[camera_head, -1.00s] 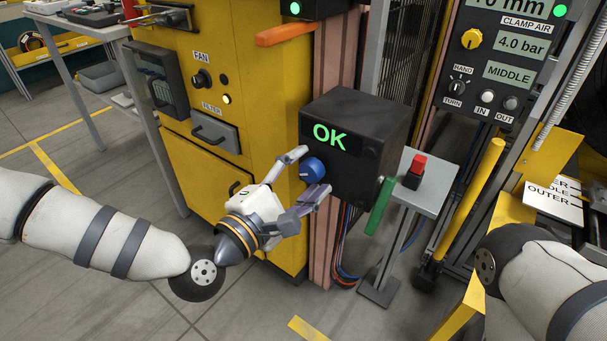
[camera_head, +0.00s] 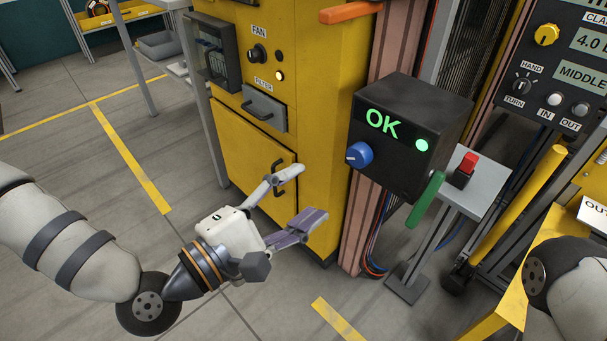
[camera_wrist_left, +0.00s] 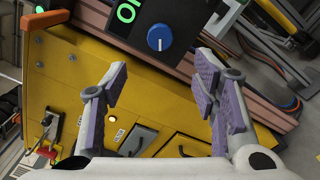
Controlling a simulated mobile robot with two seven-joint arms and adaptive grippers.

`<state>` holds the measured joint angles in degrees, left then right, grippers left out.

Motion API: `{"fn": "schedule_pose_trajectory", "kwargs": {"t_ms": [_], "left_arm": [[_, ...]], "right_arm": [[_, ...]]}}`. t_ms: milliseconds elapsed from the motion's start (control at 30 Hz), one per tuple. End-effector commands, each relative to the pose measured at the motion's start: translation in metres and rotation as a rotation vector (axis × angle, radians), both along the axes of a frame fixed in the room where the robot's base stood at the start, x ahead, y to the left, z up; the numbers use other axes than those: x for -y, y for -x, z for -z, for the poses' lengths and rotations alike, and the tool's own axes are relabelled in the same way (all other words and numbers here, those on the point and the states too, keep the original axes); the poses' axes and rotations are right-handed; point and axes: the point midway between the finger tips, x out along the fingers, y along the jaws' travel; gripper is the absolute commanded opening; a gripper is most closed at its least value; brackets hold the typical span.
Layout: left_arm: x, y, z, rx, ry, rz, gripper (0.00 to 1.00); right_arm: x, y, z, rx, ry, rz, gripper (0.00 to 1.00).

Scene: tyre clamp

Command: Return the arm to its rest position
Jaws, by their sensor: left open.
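My left gripper (camera_head: 300,200) is open and empty in the head view. It is in front of the yellow cabinet (camera_head: 315,150), below and left of the black box (camera_head: 415,125). The box shows a green OK, a lit green lamp (camera_head: 422,145) and a blue knob (camera_head: 360,154). The gripper is apart from the knob. In the left wrist view both fingers (camera_wrist_left: 160,88) are spread, and the blue knob (camera_wrist_left: 160,38) shows beyond them. Part of my right arm shows at the right edge of the head view; its gripper is out of view.
A green handle (camera_head: 425,200) sticks out of the box's lower right. A control panel (camera_head: 550,75) hangs at right. The floor at left (camera_head: 90,150) is clear.

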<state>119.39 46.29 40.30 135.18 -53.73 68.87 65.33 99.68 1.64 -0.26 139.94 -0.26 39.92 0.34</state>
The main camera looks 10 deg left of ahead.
Motion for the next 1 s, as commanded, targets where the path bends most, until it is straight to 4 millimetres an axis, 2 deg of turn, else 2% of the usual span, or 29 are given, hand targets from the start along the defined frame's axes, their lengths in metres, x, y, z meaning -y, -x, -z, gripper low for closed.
{"fn": "schedule_pose_trajectory", "kwargs": {"t_ms": [133,167,233,267,333,433,500,567,600,633,700,800,1000], "left_arm": [[0.003,0.004,0.005,-0.015,-0.023,0.013,0.54],[0.007,0.010,0.012,-0.033,-0.053,0.028,0.54],[0.020,0.035,0.039,-0.105,-0.178,0.096,0.54],[0.025,0.052,0.054,-0.143,-0.256,0.141,0.54],[0.030,0.104,0.093,-0.238,-0.471,0.281,0.54],[0.012,0.189,0.137,-0.346,-0.789,0.527,0.54],[-0.018,0.246,0.154,-0.399,-1.001,0.717,0.54],[-0.050,0.286,0.159,-0.431,-1.163,0.872,0.54],[-0.072,0.308,0.159,-0.448,-1.257,0.965,0.54],[-0.088,0.321,0.157,-0.459,-1.317,1.028,0.54],[-0.119,0.344,0.152,-0.482,-1.426,1.149,0.54],[-0.145,0.361,0.148,-0.504,-1.509,1.249,0.54],[-0.153,0.369,0.149,-0.519,-1.523,1.288,0.54]], "right_arm": [[0.000,-0.001,-0.002,0.004,0.000,0.000,0.35],[0.000,-0.003,-0.005,0.008,0.000,0.000,0.35],[0.000,-0.009,-0.014,0.027,0.000,0.001,0.35],[0.000,-0.013,-0.020,0.039,0.000,0.001,0.35],[0.000,-0.023,-0.035,0.073,0.000,0.003,0.35],[0.000,-0.041,-0.056,0.129,0.000,0.004,0.35],[0.000,-0.055,-0.072,0.174,0.000,0.005,0.35],[-0.001,-0.067,-0.084,0.214,-0.001,0.006,0.35],[-0.001,-0.074,-0.092,0.239,0.000,0.007,0.35],[-0.001,-0.079,-0.096,0.256,-0.001,0.007,0.35],[-0.001,-0.087,-0.105,0.286,-0.001,0.007,0.35],[-0.001,-0.093,-0.110,0.305,0.000,0.008,0.35],[-0.001,-0.090,-0.108,0.296,-0.001,0.008,0.35]]}}
